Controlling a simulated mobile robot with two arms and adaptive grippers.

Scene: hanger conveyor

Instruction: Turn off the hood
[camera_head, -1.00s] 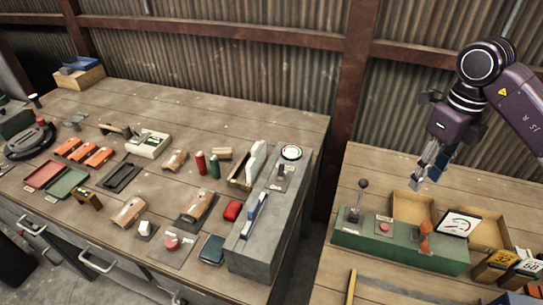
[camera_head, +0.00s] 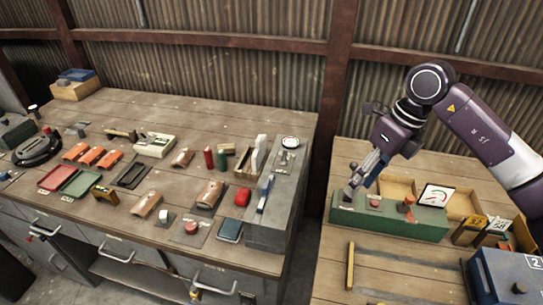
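No part is plainly recognisable as a hood. A green control box (camera_head: 418,224) stands on the right-hand bench. It carries a red button (camera_head: 374,203), an orange-red lever (camera_head: 408,205) and a tilted white gauge panel (camera_head: 436,195). My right gripper (camera_head: 353,186) points down at the left end of this box, where a black-knobbed lever stands. The fingers largely cover that lever, and I cannot tell whether they touch or grip it. My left gripper is out of view.
Open wooden trays (camera_head: 398,187) lie behind the box. A yellow bar (camera_head: 350,265) and a blue box (camera_head: 507,277) are in front. The left bench (camera_head: 110,110) holds many small parts and a grey unit (camera_head: 276,232). A gap separates the benches.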

